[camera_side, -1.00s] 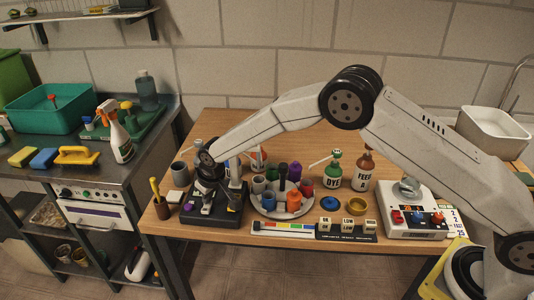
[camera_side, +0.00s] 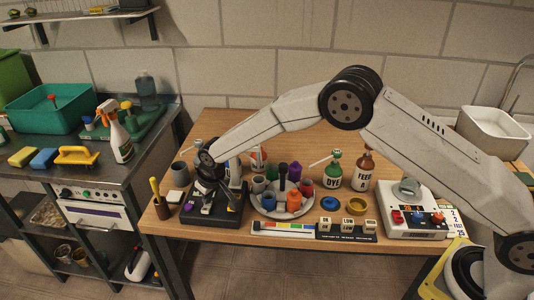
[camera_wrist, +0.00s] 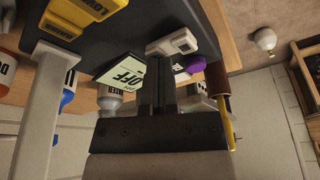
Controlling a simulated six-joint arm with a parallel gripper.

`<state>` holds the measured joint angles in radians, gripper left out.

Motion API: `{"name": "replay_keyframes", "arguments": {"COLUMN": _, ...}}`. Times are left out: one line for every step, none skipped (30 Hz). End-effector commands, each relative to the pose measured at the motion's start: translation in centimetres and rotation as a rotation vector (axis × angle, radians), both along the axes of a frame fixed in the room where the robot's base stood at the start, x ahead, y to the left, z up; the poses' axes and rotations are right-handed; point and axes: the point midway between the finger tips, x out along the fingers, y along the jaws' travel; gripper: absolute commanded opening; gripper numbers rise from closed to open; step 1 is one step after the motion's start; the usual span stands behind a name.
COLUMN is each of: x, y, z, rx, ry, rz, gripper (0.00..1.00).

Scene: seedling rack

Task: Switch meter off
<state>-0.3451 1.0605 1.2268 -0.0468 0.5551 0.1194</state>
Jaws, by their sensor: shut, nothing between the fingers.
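The meter is a black box (camera_side: 232,216) at the left front of the wooden table. In the wrist view its dark top (camera_wrist: 125,30) carries a pale panel (camera_wrist: 122,72) reading "OFF", upside down in the picture. A white switch-like part (camera_wrist: 180,41) sits beyond my fingertips, and a purple knob (camera_wrist: 199,63) lies to their right. My gripper (camera_wrist: 163,78) is shut and empty, pointing down at the meter close to the white part. I cannot tell whether they touch. From the side, my gripper (camera_side: 207,207) is over the meter and hides part of it.
A round tray (camera_side: 272,212) of several small bottles stands right of the meter. A brown pen cup (camera_side: 162,211) is at its left. Dye (camera_side: 333,176) and feed (camera_side: 363,174) bottles stand farther back. A white device (camera_side: 398,229) is at the right. Bare wood lies behind.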

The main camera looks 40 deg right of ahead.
Motion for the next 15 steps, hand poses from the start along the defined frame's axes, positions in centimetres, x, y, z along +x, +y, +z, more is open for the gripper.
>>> {"name": "replay_keyframes", "arguments": {"x": 0.0, "y": 0.0, "z": -0.1, "rx": 0.000, "ry": 0.001, "rz": 0.000, "gripper": 0.00}}
{"name": "replay_keyframes", "arguments": {"x": 0.0, "y": 0.0, "z": -0.1, "rx": 0.000, "ry": 0.001, "rz": 0.000, "gripper": 0.00}}
{"name": "replay_keyframes", "arguments": {"x": 0.0, "y": 0.0, "z": 0.0, "rx": 0.000, "ry": 0.001, "rz": 0.000, "gripper": 0.00}}
{"name": "replay_keyframes", "arguments": {"x": 0.0, "y": 0.0, "z": 0.0, "rx": 0.000, "ry": 0.001, "rz": 0.000, "gripper": 0.00}}
{"name": "replay_keyframes", "arguments": {"x": 0.0, "y": 0.0, "z": 0.0, "rx": 0.000, "ry": 0.001, "rz": 0.000, "gripper": 0.00}}
{"name": "replay_keyframes", "arguments": {"x": 0.0, "y": 0.0, "z": 0.2, "rx": 0.000, "ry": 0.000, "rz": 0.000, "gripper": 0.00}}
{"name": "replay_keyframes", "arguments": {"x": 0.0, "y": 0.0, "z": 0.3, "rx": 0.000, "ry": 0.000, "rz": 0.000, "gripper": 0.00}}
{"name": "replay_keyframes", "arguments": {"x": 0.0, "y": 0.0, "z": 0.4, "rx": 0.000, "ry": 0.000, "rz": 0.000, "gripper": 0.00}}
{"name": "replay_keyframes", "arguments": {"x": 0.0, "y": 0.0, "z": 0.6, "rx": 0.000, "ry": -0.001, "rz": 0.000, "gripper": 0.00}}
{"name": "replay_keyframes", "arguments": {"x": 0.0, "y": 0.0, "z": 0.7, "rx": 0.000, "ry": -0.001, "rz": 0.000, "gripper": 0.00}}
{"name": "replay_keyframes", "arguments": {"x": 0.0, "y": 0.0, "z": 0.9, "rx": 0.000, "ry": 0.000, "rz": 0.000, "gripper": 0.00}}
{"name": "replay_keyframes", "arguments": {"x": 0.0, "y": 0.0, "z": 1.1, "rx": 0.000, "ry": 0.000, "rz": 0.000, "gripper": 0.00}}
{"name": "replay_keyframes", "arguments": {"x": 0.0, "y": 0.0, "z": 1.3, "rx": 0.000, "ry": 0.001, "rz": 0.000, "gripper": 0.00}}
{"name": "replay_keyframes", "arguments": {"x": 0.0, "y": 0.0, "z": 1.4, "rx": 0.000, "ry": 0.001, "rz": 0.000, "gripper": 0.00}}
{"name": "replay_keyframes", "arguments": {"x": 0.0, "y": 0.0, "z": 1.7, "rx": 0.000, "ry": 0.001, "rz": 0.000, "gripper": 0.00}}
